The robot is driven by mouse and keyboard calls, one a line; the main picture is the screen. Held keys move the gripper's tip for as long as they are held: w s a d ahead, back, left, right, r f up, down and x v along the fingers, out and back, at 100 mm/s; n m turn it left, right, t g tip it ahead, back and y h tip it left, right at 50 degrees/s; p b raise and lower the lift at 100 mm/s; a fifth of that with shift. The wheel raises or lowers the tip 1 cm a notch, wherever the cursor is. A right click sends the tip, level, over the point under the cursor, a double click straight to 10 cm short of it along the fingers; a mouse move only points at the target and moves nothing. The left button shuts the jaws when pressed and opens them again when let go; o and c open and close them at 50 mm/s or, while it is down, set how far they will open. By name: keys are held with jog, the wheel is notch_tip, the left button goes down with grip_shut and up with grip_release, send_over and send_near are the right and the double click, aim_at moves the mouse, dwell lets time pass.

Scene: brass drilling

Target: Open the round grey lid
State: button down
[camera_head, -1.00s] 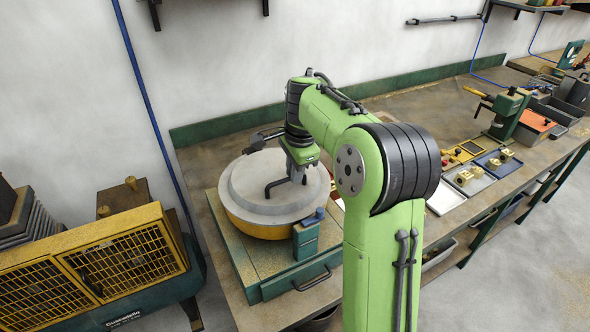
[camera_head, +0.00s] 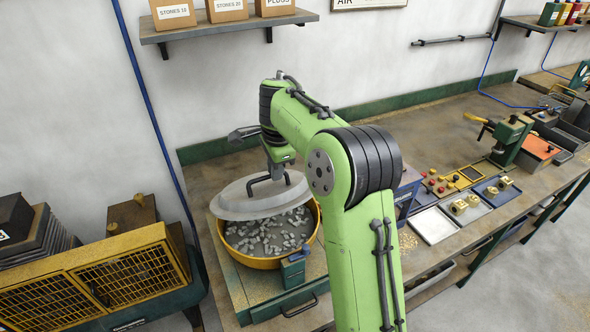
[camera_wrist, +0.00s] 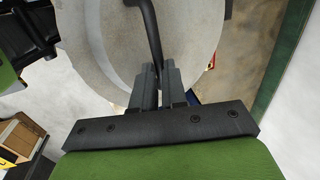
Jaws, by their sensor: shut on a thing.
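The round grey lid (camera_head: 250,203) is tilted up over the yellow bowl (camera_head: 262,262), its far side raised and its near edge low over the bowl. The bowl is partly uncovered and shows many small grey pieces (camera_head: 270,235) inside. My gripper (camera_head: 278,174) is shut on the lid's dark bent handle (camera_head: 256,184). In the wrist view my two fingers (camera_wrist: 158,72) close around the handle (camera_wrist: 153,35), with the grey lid (camera_wrist: 105,45) behind. My arm and gripper hide part of the lid's right side.
The bowl stands on a green base with a small blue-green block (camera_head: 293,270) at its front right. A shelf with boxes (camera_head: 230,27) hangs on the wall above. Trays (camera_head: 434,225) and a green press (camera_head: 510,138) stand to the right. A yellow mesh cabinet (camera_head: 100,275) is at left.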

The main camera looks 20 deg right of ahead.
jog(key=w+r+p, duration=0.1)
jog(key=w+r, duration=0.4)
jog(key=w, duration=0.2)
jog(key=shift+w+p, duration=0.3)
jog(key=shift+w, duration=0.05)
jog(key=shift+r, duration=0.1)
dwell(0.4)
jog(key=c, duration=1.5)
grip_release()
jog(key=shift+w, duration=0.1)
jog(key=o, duration=0.3)
jog(key=shift+w+f, duration=0.2)
jog(key=shift+w, duration=0.45)
jog(key=shift+o, duration=0.2)
jog(key=shift+s+r, duration=0.2)
jog(key=shift+s, duration=0.2)
